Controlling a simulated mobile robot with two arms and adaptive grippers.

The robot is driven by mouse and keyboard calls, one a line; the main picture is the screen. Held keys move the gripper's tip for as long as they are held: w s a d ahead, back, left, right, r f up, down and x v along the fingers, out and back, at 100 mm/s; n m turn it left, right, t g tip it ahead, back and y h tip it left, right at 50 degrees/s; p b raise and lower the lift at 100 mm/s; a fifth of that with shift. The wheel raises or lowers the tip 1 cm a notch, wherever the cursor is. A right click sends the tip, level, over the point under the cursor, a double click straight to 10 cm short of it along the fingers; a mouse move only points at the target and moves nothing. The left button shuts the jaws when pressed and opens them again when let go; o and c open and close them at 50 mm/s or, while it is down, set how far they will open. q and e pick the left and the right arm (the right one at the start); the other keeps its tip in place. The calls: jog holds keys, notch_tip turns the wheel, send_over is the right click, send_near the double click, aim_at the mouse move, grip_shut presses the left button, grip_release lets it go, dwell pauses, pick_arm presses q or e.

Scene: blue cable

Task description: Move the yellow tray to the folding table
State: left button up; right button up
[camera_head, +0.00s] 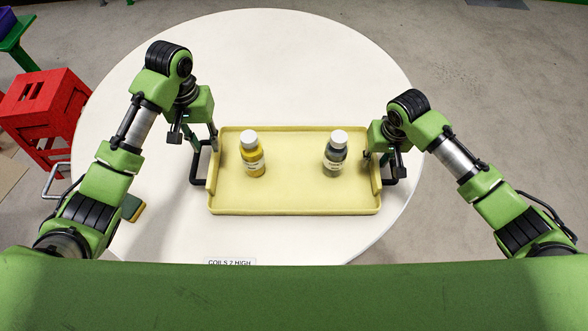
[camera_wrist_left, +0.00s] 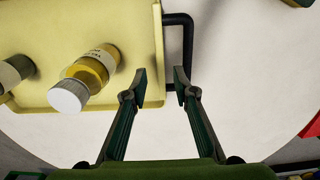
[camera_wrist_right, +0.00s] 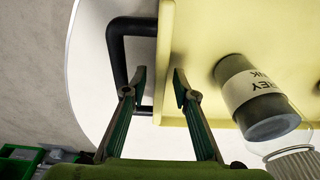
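The yellow tray (camera_head: 300,203) lies flat on a round white table (camera_head: 290,50). A bottle with yellow contents (camera_head: 253,160) and a grey-labelled bottle (camera_head: 335,160) stand upright on it, both white-capped. A black handle sticks out at each end, the left handle (camera_wrist_left: 188,40) and the right handle (camera_wrist_right: 117,50). My left gripper (camera_head: 196,142) is at the tray's left end, its fingers apart with the tray's end edge between them in the left wrist view. My right gripper (camera_head: 385,155) is likewise open around the right end edge. Contact is unclear. I cannot identify a folding table.
A red stool (camera_head: 42,110) stands left of the round table, with a green surface (camera_head: 14,32) behind it. A small yellow and green block (camera_head: 132,207) lies near the table's left edge. A label (camera_head: 230,262) reads "COILS 2 HIGH". The tabletop behind the tray is clear.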

pick_arm(q)
jog(key=shift+r, duration=0.7)
pick_arm(e)
jog(key=shift+r, duration=0.5)
notch_tip(320, 180, up, 11)
jog(key=s, duration=0.1)
jog(key=shift+s, duration=0.35)
jog(key=shift+f, duration=0.1)
